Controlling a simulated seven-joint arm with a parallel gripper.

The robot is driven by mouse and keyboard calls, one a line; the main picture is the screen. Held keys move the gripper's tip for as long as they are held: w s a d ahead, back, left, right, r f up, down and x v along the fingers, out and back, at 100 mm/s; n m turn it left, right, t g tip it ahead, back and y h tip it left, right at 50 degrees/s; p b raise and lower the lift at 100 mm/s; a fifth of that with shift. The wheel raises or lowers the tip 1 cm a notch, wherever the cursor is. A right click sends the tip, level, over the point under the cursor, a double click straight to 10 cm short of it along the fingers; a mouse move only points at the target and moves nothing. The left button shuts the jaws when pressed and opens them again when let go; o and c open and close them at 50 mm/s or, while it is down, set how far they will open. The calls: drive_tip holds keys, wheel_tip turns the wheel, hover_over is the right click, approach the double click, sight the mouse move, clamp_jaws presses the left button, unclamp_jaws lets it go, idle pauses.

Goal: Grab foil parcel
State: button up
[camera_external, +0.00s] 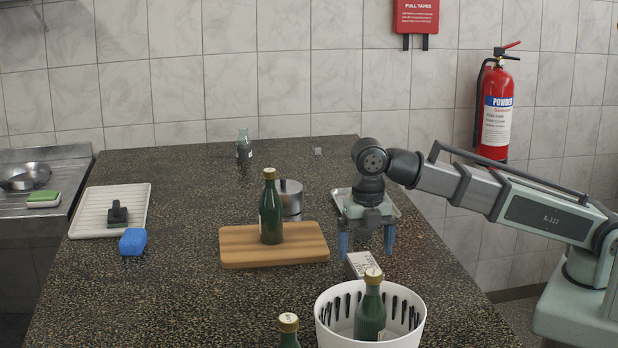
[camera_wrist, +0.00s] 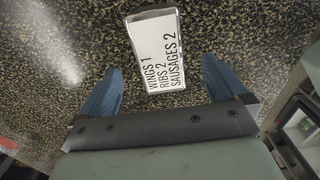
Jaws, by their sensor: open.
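A small pale block with silvery edges, which looks like the foil parcel (camera_external: 361,264), lies on the dark speckled counter just behind the white basket. In the wrist view the parcel (camera_wrist: 157,49) shows a white label reading "WINGS 1, RIBS 2, SAUSAGES 2". My gripper (camera_external: 366,244) points down with its two blue fingers spread and nothing between them. In the external view it is above and a little behind the parcel. In the wrist view the gripper (camera_wrist: 163,70) has its fingertips on either side of the label's lower part, apart from it.
A white basket (camera_external: 331,335) holding a green bottle (camera_external: 370,316) stands in front of the parcel. A wooden board (camera_external: 236,252) with another bottle (camera_external: 270,212) is to the left. A metal tray (camera_external: 393,203) lies behind my gripper. The counter's right edge is close.

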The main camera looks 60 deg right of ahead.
sight(366, 266)
drive_tip(key=shift+f, duration=2.75)
drive_tip(key=shift+c, duration=0.3)
drive_tip(key=c, duration=1.2)
